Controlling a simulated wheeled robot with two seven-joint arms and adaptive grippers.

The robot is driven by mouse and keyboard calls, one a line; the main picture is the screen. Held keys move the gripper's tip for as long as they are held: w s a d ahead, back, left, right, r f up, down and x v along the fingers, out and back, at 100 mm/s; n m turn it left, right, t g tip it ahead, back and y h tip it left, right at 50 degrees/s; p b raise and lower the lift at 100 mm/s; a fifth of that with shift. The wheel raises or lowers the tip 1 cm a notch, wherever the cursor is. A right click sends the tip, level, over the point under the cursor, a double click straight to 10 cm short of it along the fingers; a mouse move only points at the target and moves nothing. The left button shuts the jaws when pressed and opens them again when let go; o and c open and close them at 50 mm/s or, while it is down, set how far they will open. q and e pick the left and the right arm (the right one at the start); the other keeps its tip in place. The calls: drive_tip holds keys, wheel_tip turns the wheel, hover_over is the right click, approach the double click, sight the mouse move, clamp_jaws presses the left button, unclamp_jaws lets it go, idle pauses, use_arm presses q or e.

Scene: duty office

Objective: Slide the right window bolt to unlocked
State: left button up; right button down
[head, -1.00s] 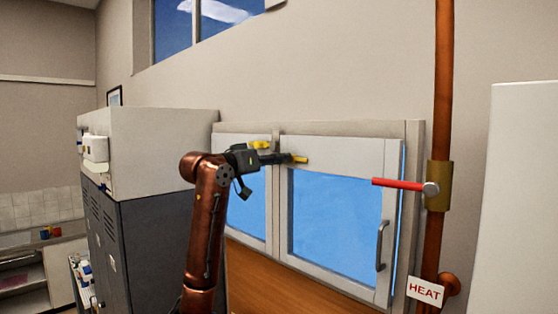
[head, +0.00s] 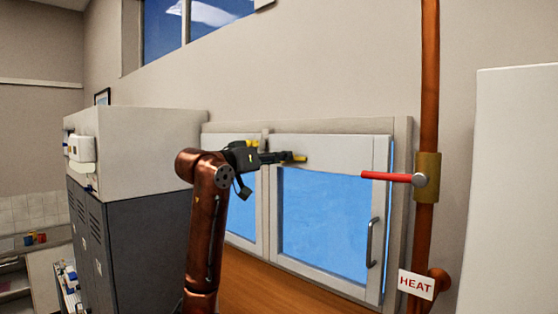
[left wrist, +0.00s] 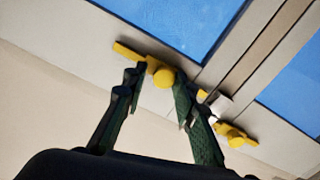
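The right window bolt (head: 299,158) is yellow and sits at the top left of the right window sash (head: 345,152). In the left wrist view the bolt (left wrist: 128,51) shows with its round knob (left wrist: 163,77). My left gripper (head: 283,157) reaches it from the left. Its two fingers (left wrist: 156,88) are spread with the knob between their tips; whether they touch it I cannot tell. A second yellow bolt (head: 251,143) lies behind the gripper on the left sash and also shows in the left wrist view (left wrist: 235,136). My right gripper is not in view.
A copper pipe (head: 428,100) with a red lever (head: 388,177) and a HEAT sign (head: 416,284) stands right of the window. A grey cabinet (head: 120,240) stands left of my arm. The sash has a handle (head: 372,242).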

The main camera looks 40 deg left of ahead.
use_arm(q)
drive_tip(key=shift+o, duration=1.1)
drive_tip(key=shift+d, duration=0.1)
drive_tip(key=s, duration=1.2)
drive_tip(key=shift+a, duration=0.2)
